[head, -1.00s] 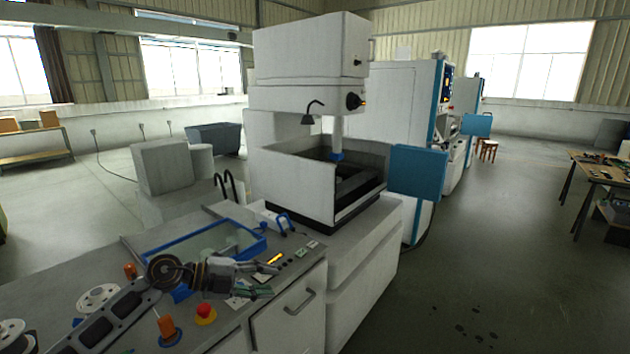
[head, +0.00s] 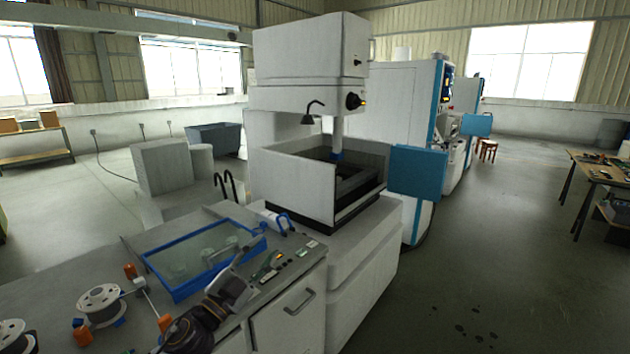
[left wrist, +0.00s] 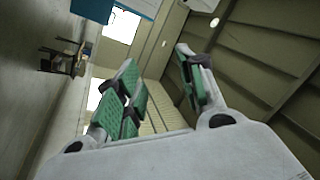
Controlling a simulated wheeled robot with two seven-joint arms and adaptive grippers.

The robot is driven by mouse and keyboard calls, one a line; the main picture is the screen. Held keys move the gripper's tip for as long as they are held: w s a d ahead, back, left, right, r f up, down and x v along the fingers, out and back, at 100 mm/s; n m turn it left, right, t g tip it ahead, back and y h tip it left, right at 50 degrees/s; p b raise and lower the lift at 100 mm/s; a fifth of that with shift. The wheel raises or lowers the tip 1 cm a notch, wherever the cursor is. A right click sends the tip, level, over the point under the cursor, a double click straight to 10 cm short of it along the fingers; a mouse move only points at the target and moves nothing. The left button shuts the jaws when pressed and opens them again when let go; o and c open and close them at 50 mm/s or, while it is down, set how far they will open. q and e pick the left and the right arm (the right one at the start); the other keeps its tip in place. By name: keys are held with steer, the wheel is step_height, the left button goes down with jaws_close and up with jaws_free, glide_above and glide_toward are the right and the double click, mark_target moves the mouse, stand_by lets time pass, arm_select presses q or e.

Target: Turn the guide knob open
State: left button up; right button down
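A black round knob (head: 352,101) with a small orange mark sits on the side of the white machine's upper head; I take it to be the guide knob. Nothing touches it. My left gripper (head: 257,262) is low over the front bench, well below and left of the knob, pointing up and away. In the left wrist view its green-padded fingers (left wrist: 157,57) are spread apart with nothing between them. That view shows the roof and a wall, not the knob. My right gripper is in neither view.
A blue-rimmed tray (head: 178,293) lies on the bench beside my left gripper. A spool (head: 102,304) and orange parts stand left of it. The machine's open white tank (head: 292,186) and a blue panel (head: 418,173) stand beyond.

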arm_select(q)
steer(key=s+a+f+n+g+y, duration=0.2)
steer(key=s+a+f+n+y, duration=0.3)
steer(key=f, duration=0.4)
steer(key=s+a+f+n+g+y, duration=0.2)
steer(key=a+f+n+g+y, duration=0.1)
steer(key=a+f+n+y, duration=0.45)
steer(key=s+d+f+g+h, duration=0.1)
steer(key=s+d+f+g, duration=0.1)
steer(key=s+f+g, duration=0.65)
steer(key=s+d+f+g+h, duration=0.15)
steer(key=s+f, duration=0.35)
steer(key=s, duration=0.8)
step_height(320, 180, down, 33)
steer(key=s+g+y, duration=0.1)
steer(key=s, duration=0.1)
steer(key=s+a+f, duration=0.2)
steer(key=s+f, duration=0.8)
steer(key=s, duration=0.1)
steer(key=s+a+f+g, duration=0.1)
steer(key=s+a+f, duration=0.1)
steer(key=s+f, duration=0.8)
steer(key=shift+s+a+f+g, duration=0.2)
steer(key=shift+s+g, duration=0.1)
steer(key=shift+s, duration=0.5)
